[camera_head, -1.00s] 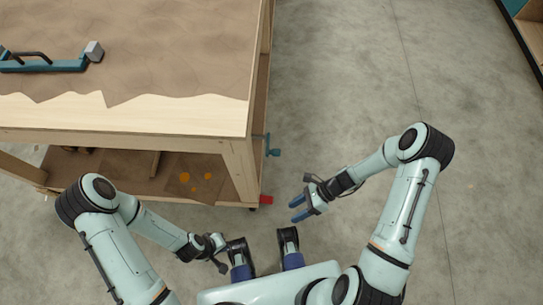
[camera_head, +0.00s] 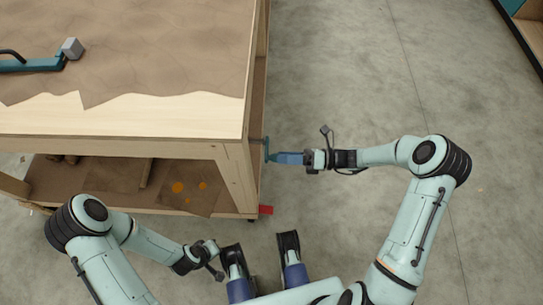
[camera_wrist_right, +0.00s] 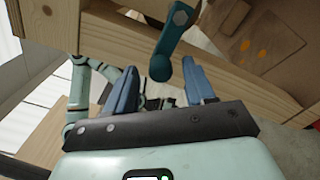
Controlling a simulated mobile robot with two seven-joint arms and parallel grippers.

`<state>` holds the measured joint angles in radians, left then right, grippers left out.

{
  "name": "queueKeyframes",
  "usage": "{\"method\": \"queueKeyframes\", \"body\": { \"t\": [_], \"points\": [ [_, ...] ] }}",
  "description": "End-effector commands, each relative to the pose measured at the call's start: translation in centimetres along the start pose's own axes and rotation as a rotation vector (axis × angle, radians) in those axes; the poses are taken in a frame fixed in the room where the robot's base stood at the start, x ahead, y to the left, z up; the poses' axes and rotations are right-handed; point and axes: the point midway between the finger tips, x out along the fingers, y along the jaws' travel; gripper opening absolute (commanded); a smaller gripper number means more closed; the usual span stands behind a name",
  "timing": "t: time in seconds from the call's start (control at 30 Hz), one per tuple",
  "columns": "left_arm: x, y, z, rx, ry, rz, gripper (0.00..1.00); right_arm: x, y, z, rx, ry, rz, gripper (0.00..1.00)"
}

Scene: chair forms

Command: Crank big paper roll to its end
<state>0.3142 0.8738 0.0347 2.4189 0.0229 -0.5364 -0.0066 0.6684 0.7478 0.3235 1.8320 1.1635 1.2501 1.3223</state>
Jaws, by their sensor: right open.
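The crank (camera_head: 266,150) is a small teal handle on the right side of the wooden table, near its front corner. In the right wrist view its teal arm and rounded knob (camera_wrist_right: 160,68) hang between my open blue fingers, near their tips. I cannot tell whether they touch it. My right gripper (camera_head: 283,158) is level with the crank, pointing left. Brown paper (camera_head: 130,55) with a torn front edge covers the table top; the roll itself is not clearly visible. My left gripper (camera_head: 212,262) is low in front of the table, its fingers unclear.
The wooden table (camera_head: 120,122) fills the upper left, with a lower shelf holding a brown sheet with orange spots (camera_head: 190,190). A teal tool with a grey block (camera_head: 35,62) lies on top. A red piece (camera_head: 266,210) sits by the table's foot. Floor to the right is clear.

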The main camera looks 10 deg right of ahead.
Motion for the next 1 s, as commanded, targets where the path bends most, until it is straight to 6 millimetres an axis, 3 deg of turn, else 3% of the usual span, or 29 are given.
{"method": "queueKeyframes", "body": {
  "t": [0.1, 0.3, 0.63, 0.67, 0.8, 1.0],
  "points": [
    [0.4, -0.2, -0.5, -0.002, 0.014, -0.001, 0.0, 2.2, 0.0, -0.1, 0.0, 0.002, 0.003, 0.54],
    [0.7, -0.3, -1.0, -0.003, 0.028, -0.002, 0.0, 4.2, -0.1, -0.1, 0.0, 0.001, 0.001, 0.54],
    [0.8, -0.3, -1.1, -0.003, 0.031, -0.002, 0.0, 4.5, 0.0, -0.1, 0.0, 0.0, -0.001, 0.54],
    [0.8, -0.3, -1.1, -0.003, 0.032, -0.002, 0.0, 4.5, 0.0, -0.1, 0.0, 0.0, -0.001, 0.5],
    [0.8, -0.3, -1.1, -0.003, 0.031, -0.002, 0.0, 4.5, 0.0, 0.0, -0.001, 0.0, 0.001, 0.05],
    [0.7, -0.3, -1.1, -0.002, 0.031, -0.002, 0.0, 4.5, 0.1, 0.0, -0.006, 0.0, 0.005, 0.04]
  ]
}}
